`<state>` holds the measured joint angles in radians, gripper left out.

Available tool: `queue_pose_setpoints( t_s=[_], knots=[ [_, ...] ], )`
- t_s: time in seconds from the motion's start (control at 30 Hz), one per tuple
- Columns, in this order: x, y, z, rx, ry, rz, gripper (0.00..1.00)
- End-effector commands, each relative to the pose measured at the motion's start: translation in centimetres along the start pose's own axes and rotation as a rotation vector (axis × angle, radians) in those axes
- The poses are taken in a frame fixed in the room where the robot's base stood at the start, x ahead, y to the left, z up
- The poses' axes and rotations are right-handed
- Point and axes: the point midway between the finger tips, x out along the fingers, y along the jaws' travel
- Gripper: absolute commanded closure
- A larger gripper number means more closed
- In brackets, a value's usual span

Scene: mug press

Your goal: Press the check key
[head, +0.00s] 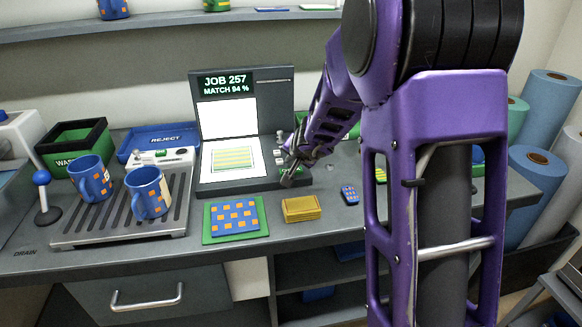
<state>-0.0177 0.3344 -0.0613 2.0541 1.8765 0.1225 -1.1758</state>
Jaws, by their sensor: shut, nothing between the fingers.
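The check machine (240,184) stands at the back of the bench, with an upright screen reading "JOB 257, MATCH 94 %". A lit panel with a striped pattern (233,158) lies in its base. A column of small keys runs along the base's right side. A green key (291,170) is at the near end, mostly covered by my gripper; its lettering is too small to read. My gripper (288,183) is shut and empty, pointing down at this green key. I cannot tell whether it touches the key. My purple arm comes in from the right.
Two blue mugs with orange squares (91,178) (148,192) stand on a slatted drain tray (120,236) at left. A green mat (210,238), a yellow block (301,208) and a small blue item (349,194) lie in front. Waste and reject bins (186,133) stand behind.

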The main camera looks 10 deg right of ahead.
Motion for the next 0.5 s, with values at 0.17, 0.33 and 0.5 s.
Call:
queue_pose_setpoints(
  t_s=[0.17,0.33,0.5],
  knots=[
    [-0.1,0.0,-0.1,0.001,0.000,0.000,1.00],
    [-0.2,-0.1,-0.2,0.001,0.001,0.000,1.00],
    [-1.5,-1.1,-1.1,0.000,0.001,-0.001,1.00]
  ],
)
